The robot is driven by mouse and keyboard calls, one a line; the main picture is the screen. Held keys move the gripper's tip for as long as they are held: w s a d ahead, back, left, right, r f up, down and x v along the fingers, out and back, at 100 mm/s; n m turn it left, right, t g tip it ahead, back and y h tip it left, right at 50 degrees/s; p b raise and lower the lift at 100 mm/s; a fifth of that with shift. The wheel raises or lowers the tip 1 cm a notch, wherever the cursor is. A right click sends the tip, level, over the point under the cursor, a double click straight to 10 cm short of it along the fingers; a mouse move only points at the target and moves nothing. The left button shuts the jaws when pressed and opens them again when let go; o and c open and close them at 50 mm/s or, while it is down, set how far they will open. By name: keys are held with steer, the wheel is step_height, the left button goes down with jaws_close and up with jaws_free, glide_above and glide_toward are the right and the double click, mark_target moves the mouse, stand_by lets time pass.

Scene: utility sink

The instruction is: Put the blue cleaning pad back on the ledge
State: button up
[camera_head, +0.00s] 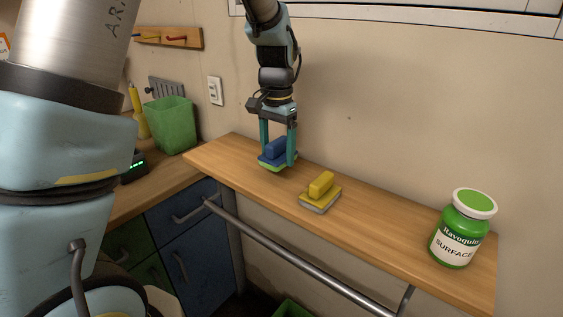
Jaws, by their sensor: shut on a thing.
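The blue cleaning pad (276,148) has a blue block handle and a green underside. My gripper (277,152) points down with its two teal fingers on either side of the pad and is shut on it. The pad is at the left part of the wooden ledge (375,229), at or just above its surface; I cannot tell if its underside touches the wood. The right finger covers part of the pad.
A yellow cleaning pad (320,189) lies on the ledge just right of my gripper. A green-lidded jar (463,230) stands at the right end. A metal rail (290,256) runs below the front edge. A green bin (170,125) stands on the left counter.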

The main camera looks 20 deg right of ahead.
mark_target(277, 141)
steer(key=shift+f+p, duration=0.3)
steer(key=shift+f, duration=1.45)
steer(key=shift+f, duration=0.2)
steer(key=o, duration=1.1)
steer(key=shift+r, duration=0.1)
step_height(277, 141, up, 12)
steer(key=shift+r+b, duration=0.1)
steer(key=shift+b, duration=0.95)
